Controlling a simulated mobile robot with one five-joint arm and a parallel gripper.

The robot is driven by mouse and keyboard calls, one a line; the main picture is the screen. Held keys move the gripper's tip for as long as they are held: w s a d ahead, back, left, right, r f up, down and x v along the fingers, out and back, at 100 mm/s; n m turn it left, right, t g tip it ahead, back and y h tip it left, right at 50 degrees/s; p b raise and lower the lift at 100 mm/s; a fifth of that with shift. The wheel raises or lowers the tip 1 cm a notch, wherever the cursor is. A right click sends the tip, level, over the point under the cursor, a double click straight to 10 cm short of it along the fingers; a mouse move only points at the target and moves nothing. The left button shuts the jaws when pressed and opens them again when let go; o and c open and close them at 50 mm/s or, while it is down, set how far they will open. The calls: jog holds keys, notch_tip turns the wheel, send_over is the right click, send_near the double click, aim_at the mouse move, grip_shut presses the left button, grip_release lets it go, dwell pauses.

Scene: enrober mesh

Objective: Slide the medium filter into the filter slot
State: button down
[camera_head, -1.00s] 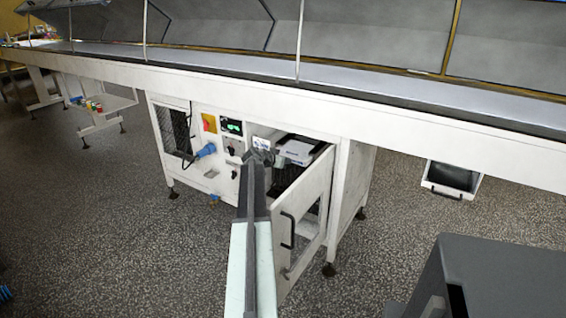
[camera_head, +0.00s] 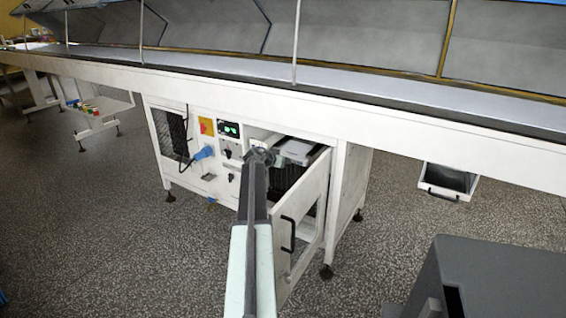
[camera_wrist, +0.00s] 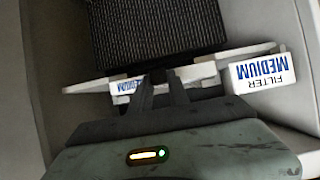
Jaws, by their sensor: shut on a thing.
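My gripper (camera_wrist: 160,80) is shut on the near edge of a white, flat-edged filter (camera_wrist: 235,55) in the wrist view. A partly covered label on it reads MEDIUM upside down. A dark ribbed mesh panel (camera_wrist: 155,30) lies just beyond that edge. A white block (camera_wrist: 262,70) labelled FILTER MEDIUM, also upside down, sits to the right of my fingers. In the head view my gripper (camera_head: 262,157) is at the open bay of the white cabinet (camera_head: 345,190). My arm hides part of the bay, and I cannot make out the slot itself.
The cabinet door (camera_head: 305,215) with a black handle stands open, close to the right of my arm. A control panel (camera_head: 205,150) with a blue plug is on the left. The long conveyor (camera_head: 330,95) overhangs the cabinet. A grey box (camera_head: 500,275) stands at the lower right.

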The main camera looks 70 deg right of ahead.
aim_at(289, 156)
jog(key=shift+s+d, duration=0.3)
jog(key=shift+d, duration=0.8)
jog(key=shift+s+d, duration=0.25)
jog(key=shift+d, duration=0.8)
jog(key=c, duration=1.2)
grip_release()
jog(key=shift+o, duration=0.2)
jog(key=p+v, duration=0.3)
jog(key=v, duration=0.4)
jog(key=shift+a+r+p, duration=0.2)
jog(key=shift+a+p, duration=0.15)
jog(key=shift+w, duration=0.1)
